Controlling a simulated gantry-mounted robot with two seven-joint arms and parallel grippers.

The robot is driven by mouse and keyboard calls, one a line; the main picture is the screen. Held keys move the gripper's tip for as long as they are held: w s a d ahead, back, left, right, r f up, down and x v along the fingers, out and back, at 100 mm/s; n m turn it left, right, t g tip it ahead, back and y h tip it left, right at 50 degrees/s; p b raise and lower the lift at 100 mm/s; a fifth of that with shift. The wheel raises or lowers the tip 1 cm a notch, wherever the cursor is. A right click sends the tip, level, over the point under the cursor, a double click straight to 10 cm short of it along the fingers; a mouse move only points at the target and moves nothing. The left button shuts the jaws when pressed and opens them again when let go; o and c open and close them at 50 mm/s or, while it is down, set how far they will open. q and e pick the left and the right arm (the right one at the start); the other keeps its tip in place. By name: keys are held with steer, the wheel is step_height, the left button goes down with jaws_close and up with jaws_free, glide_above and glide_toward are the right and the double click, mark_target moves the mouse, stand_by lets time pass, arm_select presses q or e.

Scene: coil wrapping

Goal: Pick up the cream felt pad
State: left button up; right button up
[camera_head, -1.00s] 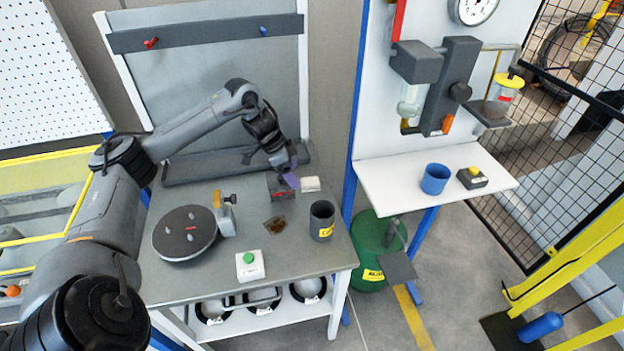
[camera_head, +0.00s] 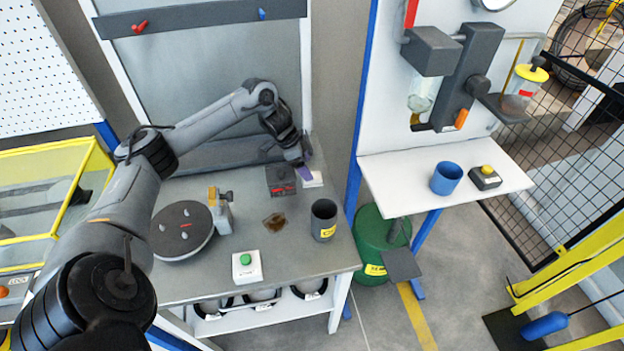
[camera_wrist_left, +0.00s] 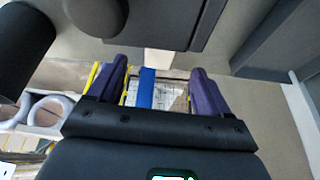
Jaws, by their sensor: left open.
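The cream felt pad (camera_head: 315,180) lies flat at the back right of the grey worktable (camera_head: 285,268), just right of a dark box. My left gripper (camera_head: 305,173) reaches in from the left, its purple fingers at the pad's left side and partly covering it. In the left wrist view the two purple fingers (camera_wrist_left: 158,92) stand apart with nothing held between them. A pale patch shows just beyond the fingertips there; I cannot tell whether it is the pad. My right gripper is out of view.
The dark box (camera_head: 281,180) stands close left of the pad. A dark cup (camera_head: 323,219), a brown piece (camera_head: 274,222), a green-button box (camera_head: 246,266) and a round turntable (camera_head: 182,230) occupy the table. A white shelf (camera_head: 400,180) stands to the right.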

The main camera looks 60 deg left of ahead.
arm_select(q)
steer(key=x, duration=0.4)
steer(key=shift+w+f+b, duration=0.1)
steer(key=shift+f+b, duration=0.15)
steer(key=shift+b, duration=0.1)
steer(key=c, duration=1.1)
